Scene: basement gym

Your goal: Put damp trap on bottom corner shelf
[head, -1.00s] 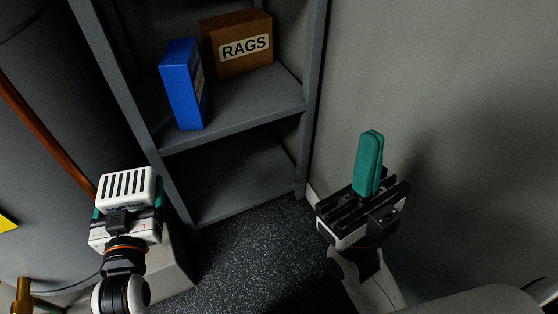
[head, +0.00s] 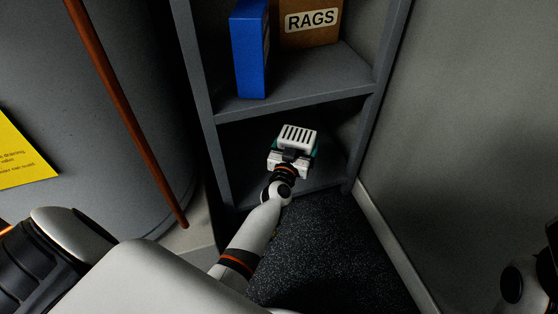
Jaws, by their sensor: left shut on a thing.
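The damp trap (head: 298,136) is a white box with dark slots on its top. My left gripper (head: 292,157) is shut on it, with bits of its teal fingers showing at the sides. The left arm reaches into the opening of the bottom shelf (head: 241,184) of the grey corner unit, and the damp trap is in front of or inside that bay. I cannot tell whether it touches the shelf board, as the gripper hides its underside. Only a piece of my right arm shows at the right edge; its gripper is out of view.
The shelf above (head: 300,82) holds a blue box (head: 250,50) and a brown RAGS box (head: 312,22). Grey uprights bound the bay on both sides. A copper pipe (head: 125,110) and a large grey tank (head: 60,75) stand at left. A wall is at right.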

